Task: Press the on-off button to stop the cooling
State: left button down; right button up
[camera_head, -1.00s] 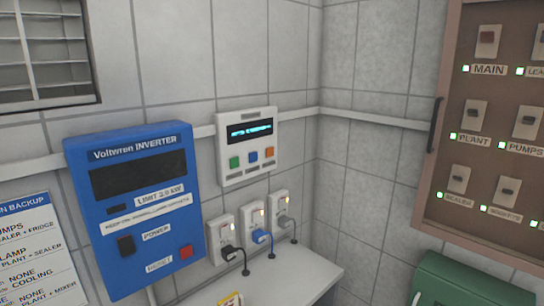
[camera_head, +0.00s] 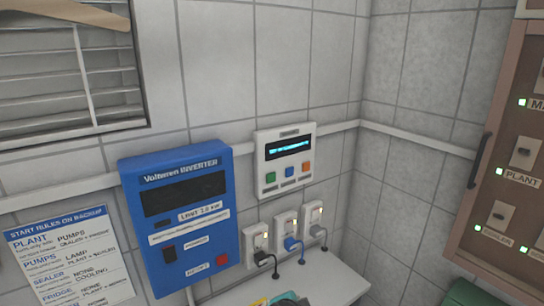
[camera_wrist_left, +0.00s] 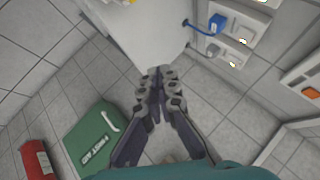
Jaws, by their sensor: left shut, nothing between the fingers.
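A white control unit (camera_head: 285,160) hangs on the wall near the corner. It has a lit cyan display, too small to read, and green, blue and orange buttons in a row below. No label marking an on-off button is readable. In the left wrist view, part of a white box with an orange button (camera_wrist_left: 310,93) shows at the right edge; it looks like the same unit. My left gripper (camera_wrist_left: 160,73) is shut and empty, its fingertips in front of the white counter and apart from the orange button. My right gripper is not in view.
A blue inverter (camera_head: 185,215) hangs left of the unit, beside a rules sheet (camera_head: 70,262). Sockets with plugs and cables (camera_head: 289,232) are below it, above a white counter (camera_head: 340,284). A brown switch panel (camera_head: 500,150) is at right. A green case (camera_wrist_left: 95,138) stands on the floor.

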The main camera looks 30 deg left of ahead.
aim_at(271, 178)
pick_arm(q)
jog(key=w+a+r+m+t+y+p, duration=0.1)
jog(key=w+a+r+m+t+p, duration=0.1)
jog(key=w+a+r+m+p, duration=0.3)
jog(key=w+a+r+m+t+y+p, duration=0.2)
jog(key=w+a+r+m+p, duration=0.3)
jog(key=w+r+m+p, duration=0.5)
notch_tip(271, 178, up, 6)
jog(key=m+p, duration=0.2)
jog(key=p, duration=0.2)
jog(key=shift+w+m+y+p, duration=0.3)
jog(key=shift+m+p, duration=0.1)
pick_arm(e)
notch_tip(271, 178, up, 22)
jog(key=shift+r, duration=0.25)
pick_arm(q)
jog(key=shift+a, duration=0.1)
jog(key=shift+w+a, duration=0.55)
jog(key=shift+a, duration=0.8)
jog(key=shift+w+a, duration=0.6)
jog(key=shift+a, duration=0.75)
jog(key=shift+w+a, duration=0.55)
jog(key=shift+a, duration=0.8)
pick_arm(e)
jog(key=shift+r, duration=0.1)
